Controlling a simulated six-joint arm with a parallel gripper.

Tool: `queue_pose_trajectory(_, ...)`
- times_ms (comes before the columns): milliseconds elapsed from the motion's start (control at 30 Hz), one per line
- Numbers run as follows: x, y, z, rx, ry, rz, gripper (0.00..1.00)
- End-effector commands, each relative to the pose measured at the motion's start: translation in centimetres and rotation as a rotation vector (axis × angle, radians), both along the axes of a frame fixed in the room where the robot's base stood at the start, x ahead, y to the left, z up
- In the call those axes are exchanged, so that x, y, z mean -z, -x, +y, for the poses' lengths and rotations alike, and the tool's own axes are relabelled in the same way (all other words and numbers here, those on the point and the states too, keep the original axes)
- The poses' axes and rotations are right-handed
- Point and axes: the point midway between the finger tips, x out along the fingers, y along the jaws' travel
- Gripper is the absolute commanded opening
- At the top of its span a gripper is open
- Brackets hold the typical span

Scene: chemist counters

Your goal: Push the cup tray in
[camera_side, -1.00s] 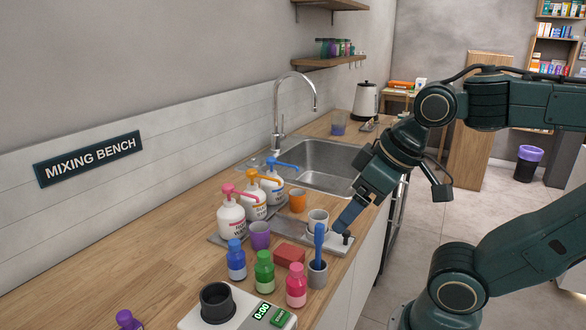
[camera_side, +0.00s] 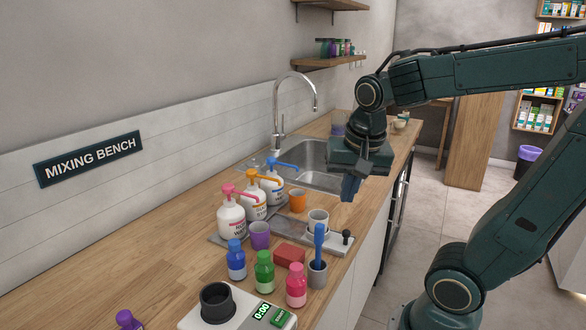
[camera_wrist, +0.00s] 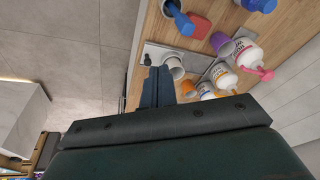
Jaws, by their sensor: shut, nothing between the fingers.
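The cup tray (camera_side: 336,243) is a flat grey plate on the wooden counter, with a black-knobbed handle (camera_side: 346,236) at its front end. A white cup (camera_side: 318,218) stands on it. The tray (camera_wrist: 156,47) and its knob (camera_wrist: 147,59) also show in the wrist view, by the counter's front edge. My gripper (camera_side: 350,192) is shut and empty, pointing down. It hangs above the counter's front edge near the sink, clear of the tray. In the wrist view the closed blue fingers (camera_wrist: 157,84) hide part of the area beside the white cup.
Three pump bottles (camera_side: 253,194), a purple cup (camera_side: 260,235) and an orange cup (camera_side: 298,201) stand around the tray. A red block (camera_side: 289,255), a grey cup with a blue tool (camera_side: 317,274) and several coloured bottles are close in front. The sink (camera_side: 318,160) lies behind.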

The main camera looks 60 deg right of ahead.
Motion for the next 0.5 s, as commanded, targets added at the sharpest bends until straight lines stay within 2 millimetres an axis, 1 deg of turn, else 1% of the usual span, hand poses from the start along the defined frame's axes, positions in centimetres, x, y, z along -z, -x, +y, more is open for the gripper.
queue_pose_trajectory(33,0.4,-0.3,-0.9,0.105,-0.011,0.020,0.00)
queue_pose_trajectory(233,1.7,-1.1,-4.0,0.533,-0.034,0.073,0.00)
queue_pose_trajectory(500,3.9,-1.3,-8.2,1.109,-0.009,0.123,0.00)
